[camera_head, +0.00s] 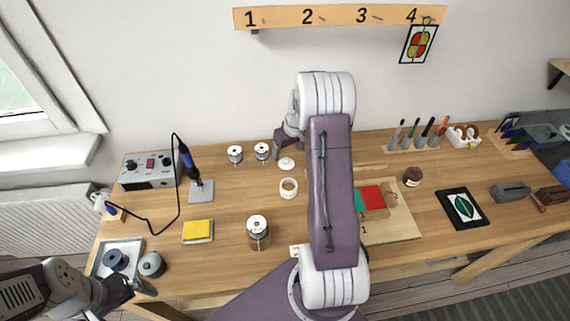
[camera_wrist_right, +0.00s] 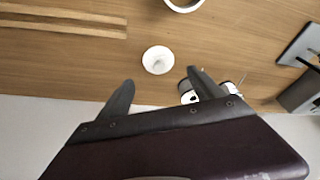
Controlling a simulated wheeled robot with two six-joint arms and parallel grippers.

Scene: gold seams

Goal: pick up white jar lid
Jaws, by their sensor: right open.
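The white jar lid (camera_head: 287,163) is a small round disc lying on the wooden table, left of my right arm in the head view. In the right wrist view the lid (camera_wrist_right: 157,60) lies just beyond the space between my fingertips. My right gripper (camera_head: 281,148) is open and empty behind the lid; its open fingers also show in the right wrist view (camera_wrist_right: 160,76). My left gripper (camera_head: 142,287) is low at the left, near the grey tray, and its jaw opening is unclear.
A white ring-shaped thing (camera_head: 289,188) stands in front of the lid. Two spools (camera_head: 235,154) (camera_head: 262,151) stand left of it, one close to a right finger. A larger jar (camera_head: 258,232) is nearer the front. A soldering station (camera_head: 148,171) is at left.

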